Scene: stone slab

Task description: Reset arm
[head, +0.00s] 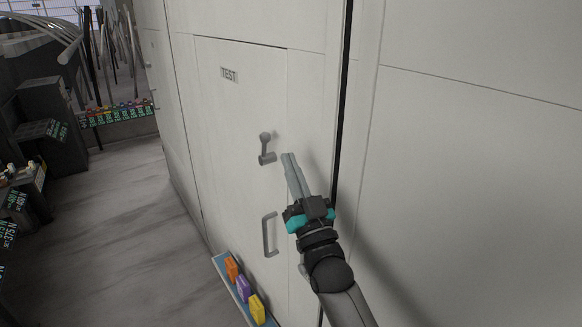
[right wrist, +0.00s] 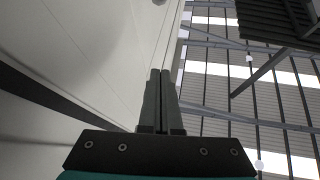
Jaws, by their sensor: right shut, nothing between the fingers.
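My right gripper (head: 288,158) is shut and empty, raised in front of a white cabinet door (head: 240,120) marked TEST. Its fingertips are just right of a small grey lever (head: 266,148) on the door and look apart from it. A grey handle (head: 269,235) is on the door below the lever, left of my right wrist. In the right wrist view the two fingers (right wrist: 160,75) lie side by side, pointing away from the camera, with nothing between them. My left gripper is not in view.
A blue tray (head: 222,262) with orange, purple and yellow blocks is low by the door. Dark stands with labelled weights (head: 35,190) are at the left. Bars (head: 110,50) stand behind a rack at the back left. The grey floor (head: 110,220) between is clear.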

